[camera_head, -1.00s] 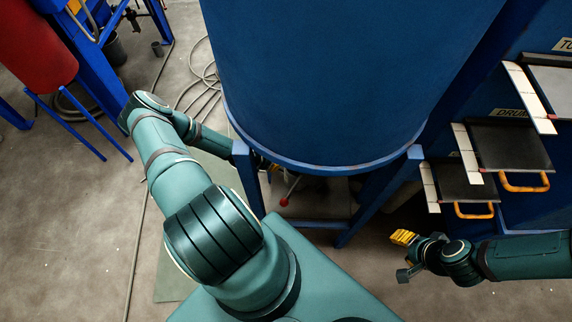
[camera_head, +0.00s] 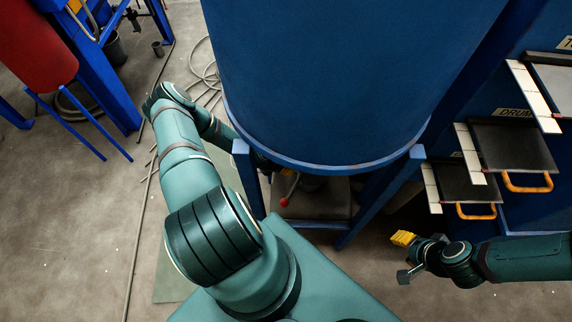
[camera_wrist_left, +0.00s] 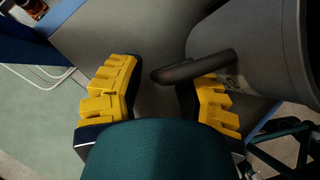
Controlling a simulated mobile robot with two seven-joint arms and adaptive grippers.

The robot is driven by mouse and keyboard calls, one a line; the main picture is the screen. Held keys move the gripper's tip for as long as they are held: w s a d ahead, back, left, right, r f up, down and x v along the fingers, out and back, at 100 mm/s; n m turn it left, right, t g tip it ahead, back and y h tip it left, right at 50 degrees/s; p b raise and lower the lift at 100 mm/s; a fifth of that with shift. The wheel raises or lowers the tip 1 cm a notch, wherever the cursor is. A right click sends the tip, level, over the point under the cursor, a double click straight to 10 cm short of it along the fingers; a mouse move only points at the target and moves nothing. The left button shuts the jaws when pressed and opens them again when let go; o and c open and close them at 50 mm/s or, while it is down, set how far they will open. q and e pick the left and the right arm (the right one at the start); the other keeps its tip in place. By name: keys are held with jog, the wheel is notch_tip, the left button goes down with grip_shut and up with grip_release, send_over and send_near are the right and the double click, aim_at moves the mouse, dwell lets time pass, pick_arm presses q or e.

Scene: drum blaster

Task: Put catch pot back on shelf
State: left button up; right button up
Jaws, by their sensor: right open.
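The catch pot (camera_wrist_left: 262,45) is a grey, rounded vessel at the upper right of the left wrist view, with a dark bar handle (camera_wrist_left: 195,67) pointing left. My left gripper (camera_wrist_left: 162,85) is open. Its yellow-padded fingers lie either side of the handle's free end, the right finger close to the handle. A flat grey shelf surface (camera_wrist_left: 95,35) lies beyond the fingers. In the head view the shelf (camera_head: 325,205) shows under the blue drum, which hides most of my left gripper. I cannot tell whether the pot rests on the shelf. My right gripper (camera_head: 405,257) is open and empty.
The blue drum (camera_head: 320,80) stands on blue legs (camera_head: 382,190) close around my left forearm. A red-knobbed lever (camera_head: 284,201) hangs below it. Panels with orange handles (camera_head: 477,212) are at the right. Cables (camera_head: 205,75) lie on the floor at the left.

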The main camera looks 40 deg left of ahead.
pick_arm(q)
jog(key=p+v, duration=0.3)
jog(key=v, duration=0.9)
dwell(0.6)
